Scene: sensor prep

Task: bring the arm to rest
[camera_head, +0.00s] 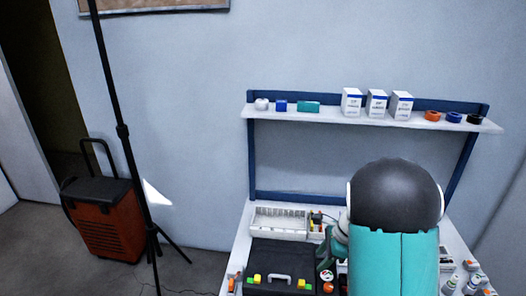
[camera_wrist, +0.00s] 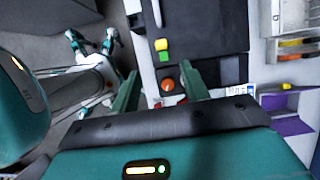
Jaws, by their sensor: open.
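My gripper (camera_wrist: 161,78) shows in the wrist view as two green fingers, spread apart with nothing held between them. Beyond and between the fingers is a dark panel or case with an orange-red knob (camera_wrist: 167,86) and yellow and green blocks (camera_wrist: 162,50). In the head view my teal arm with its black rounded joint rises over the right part of the workbench (camera_head: 237,250). It hides much of the bench top, and the fingers cannot be made out clearly there.
A blue-framed shelf (camera_head: 380,115) behind the bench holds white boxes (camera_head: 377,103) and small items. A white bin (camera_head: 278,222) and a black case (camera_head: 262,258) are left of my arm, small bottles (camera_head: 470,283) right. A tripod (camera_head: 123,132) and orange wheeled case (camera_head: 106,215) stand left.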

